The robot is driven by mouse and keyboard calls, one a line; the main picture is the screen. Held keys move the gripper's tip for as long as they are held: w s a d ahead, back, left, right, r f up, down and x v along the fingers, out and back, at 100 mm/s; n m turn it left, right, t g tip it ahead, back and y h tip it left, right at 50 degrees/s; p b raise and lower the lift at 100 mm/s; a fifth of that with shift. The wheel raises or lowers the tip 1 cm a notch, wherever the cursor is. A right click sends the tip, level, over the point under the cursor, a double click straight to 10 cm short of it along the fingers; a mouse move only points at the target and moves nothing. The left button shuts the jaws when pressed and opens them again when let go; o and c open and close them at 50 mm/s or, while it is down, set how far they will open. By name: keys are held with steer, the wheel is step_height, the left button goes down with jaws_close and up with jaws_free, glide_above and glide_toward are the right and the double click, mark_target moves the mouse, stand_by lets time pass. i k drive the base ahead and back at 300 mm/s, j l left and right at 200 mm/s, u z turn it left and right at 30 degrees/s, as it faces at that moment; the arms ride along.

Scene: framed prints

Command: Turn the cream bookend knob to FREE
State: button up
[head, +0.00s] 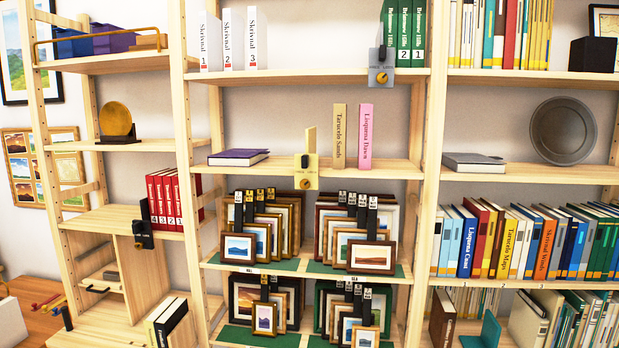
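The cream bookend (311,142) stands upright on the middle shelf of the centre bay, just left of a tan book (339,136) and a pink book (365,136). A small gap shows between it and the tan book. Its front plate hangs over the shelf edge and carries a round orange-brown knob (305,183) with a small black part (304,161) above it. The knob's marks are too small to read, so I cannot tell its setting. My gripper is not in view.
A grey bookend (381,76) with a similar knob is on the shelf above, and a dark one (143,236) is at left. A purple book (238,157) lies flat left of the cream bookend. Framed prints (372,256) stand on the shelf below.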

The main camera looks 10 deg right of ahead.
mark_target(304, 184)
steer(key=i+j, duration=0.3)
steer(key=i, duration=0.2)
steer(key=i+j, duration=0.25)
steer(key=i, duration=0.25)
